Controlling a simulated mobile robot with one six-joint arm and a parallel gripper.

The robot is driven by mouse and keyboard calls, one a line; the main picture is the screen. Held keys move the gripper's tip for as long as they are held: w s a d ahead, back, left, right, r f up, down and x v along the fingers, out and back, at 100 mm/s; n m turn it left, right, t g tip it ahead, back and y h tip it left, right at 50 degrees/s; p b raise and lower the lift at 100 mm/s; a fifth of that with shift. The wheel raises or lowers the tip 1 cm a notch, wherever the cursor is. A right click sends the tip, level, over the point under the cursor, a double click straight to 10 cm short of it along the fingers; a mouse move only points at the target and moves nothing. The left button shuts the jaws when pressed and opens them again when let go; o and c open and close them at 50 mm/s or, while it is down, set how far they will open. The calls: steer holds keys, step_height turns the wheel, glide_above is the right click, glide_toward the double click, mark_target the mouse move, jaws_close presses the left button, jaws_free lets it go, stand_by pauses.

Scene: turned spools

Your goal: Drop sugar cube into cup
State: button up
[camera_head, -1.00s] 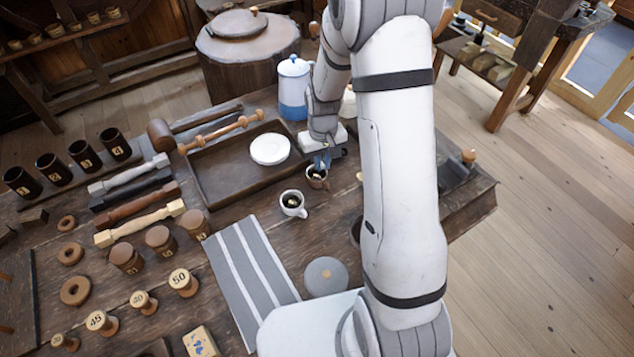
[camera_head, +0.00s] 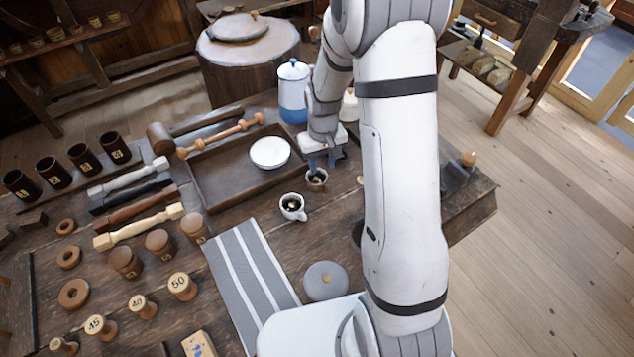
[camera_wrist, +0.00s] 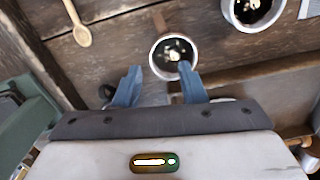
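My gripper (camera_wrist: 159,80) is open, with two blue fingers apart and nothing visible between them. In the wrist view the cup's rim (camera_wrist: 153,58) lies just beyond the fingertips, with dark liquid and pale bits inside. A white cup (camera_head: 291,212) stands nearer the front, also with dark contents and pale bits. It shows at the top right of the wrist view (camera_wrist: 228,17). I cannot make out a separate sugar cube, nor tell whether the pale bits are sugar.
A dark wooden tray (camera_head: 222,190) holding a white dish (camera_head: 270,152) lies left of the cups. A blue and white pot (camera_head: 293,92) stands behind. A striped grey cloth (camera_head: 250,275) and a grey round lid (camera_head: 325,281) lie in front. A wooden spoon (camera_wrist: 82,35) shows in the wrist view.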

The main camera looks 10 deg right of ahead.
step_height(320, 180, up, 6)
steer(key=shift+r, duration=0.25)
steer(key=shift+s, duration=0.1)
stand_by(0.4)
